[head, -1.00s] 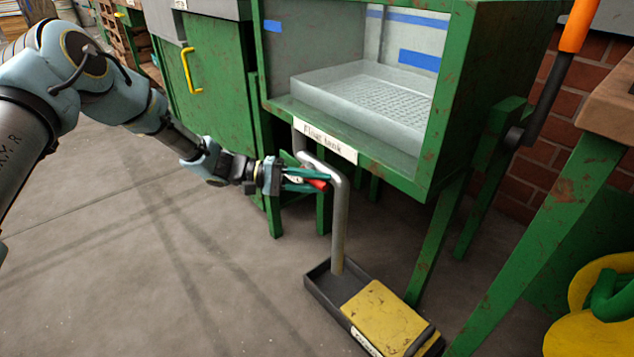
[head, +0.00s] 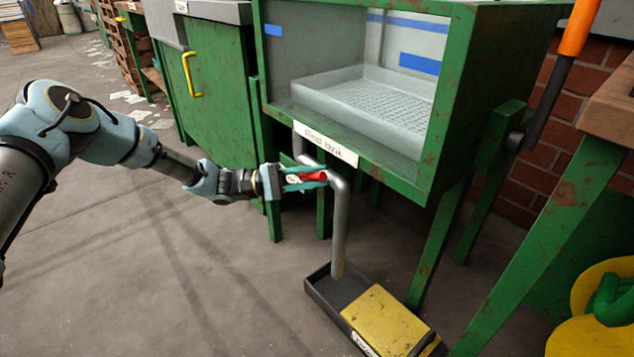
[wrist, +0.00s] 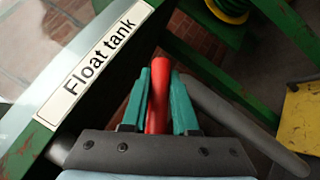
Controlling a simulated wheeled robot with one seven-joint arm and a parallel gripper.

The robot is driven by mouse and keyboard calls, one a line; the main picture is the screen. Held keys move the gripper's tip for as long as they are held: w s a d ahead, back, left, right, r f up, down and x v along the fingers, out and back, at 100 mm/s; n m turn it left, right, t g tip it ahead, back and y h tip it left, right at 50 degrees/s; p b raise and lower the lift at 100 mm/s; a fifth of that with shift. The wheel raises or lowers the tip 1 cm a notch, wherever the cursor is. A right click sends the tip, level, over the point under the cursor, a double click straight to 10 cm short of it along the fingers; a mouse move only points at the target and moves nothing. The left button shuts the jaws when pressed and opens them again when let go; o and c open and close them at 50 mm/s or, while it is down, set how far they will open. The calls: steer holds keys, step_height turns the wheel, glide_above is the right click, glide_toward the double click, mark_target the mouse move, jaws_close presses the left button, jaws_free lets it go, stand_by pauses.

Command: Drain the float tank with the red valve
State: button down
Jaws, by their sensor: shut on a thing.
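The red valve (head: 314,177) is a red lever at the grey drain pipe under the float tank's front edge. My gripper (head: 306,178) is shut on the red valve, coming in from the left. In the wrist view the red valve (wrist: 158,98) stands between the two teal fingers of my gripper (wrist: 158,95). The float tank (head: 425,172) is a green rusty cabinet with a grey perforated tray (head: 318,95) inside, and no water is plain to see in it. Its label (head: 325,143) reads "Float tank". The grey pipe (head: 339,230) bends down toward the floor.
A dark floor tray (head: 325,292) with a yellow pad (head: 385,318) lies under the pipe. Green legs stand around it. A lever with an orange grip (head: 577,30) is at the right. A green cabinet with a yellow handle (head: 190,75) is at the left. The floor at lower left is clear.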

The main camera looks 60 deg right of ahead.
steer(key=n+h, duration=0.1)
steer(key=n, duration=0.1)
steer(key=w+r+n+g+h, duration=0.1)
steer(key=h, duration=0.1)
steer(key=shift+w+d+r+n, duration=0.15)
steer(key=shift+r+n, duration=0.05)
steer(key=shift+n, duration=0.2)
steer(key=n+h, duration=0.2)
steer(key=w+n, duration=0.1)
steer(key=shift+d+r+n+h, duration=0.15)
steer(key=shift+r+n+h, duration=0.25)
steer(key=n+h, duration=0.1)
steer(key=n+t+h, duration=0.1)
steer(key=n, duration=0.1)
steer(key=w+n+h, duration=0.1)
steer(key=shift+d+r+p, duration=0.15)
steer(key=shift+r+p, duration=0.15)
steer(key=shift+w+d+r+n+t+h+p, duration=0.15)
steer(key=shift+w+n+t+h, duration=0.1)
steer(key=shift+n+t+h, duration=0.8)
steer(key=shift+w+d+f+n+t+h+p, duration=0.1)
steer(key=shift+w+n+t+h, duration=0.35)
steer(key=shift+n, duration=0.95)
steer(key=shift+w+d+r+n+t+h+p, duration=0.1)
steer(key=shift+n+t+h+p, duration=0.05)
steer(key=shift+n+t+h, duration=1)
steer(key=shift+n, duration=0.4)
steer(key=c, duration=0.7)
jaws_free()
steer(key=v, duration=1.1)
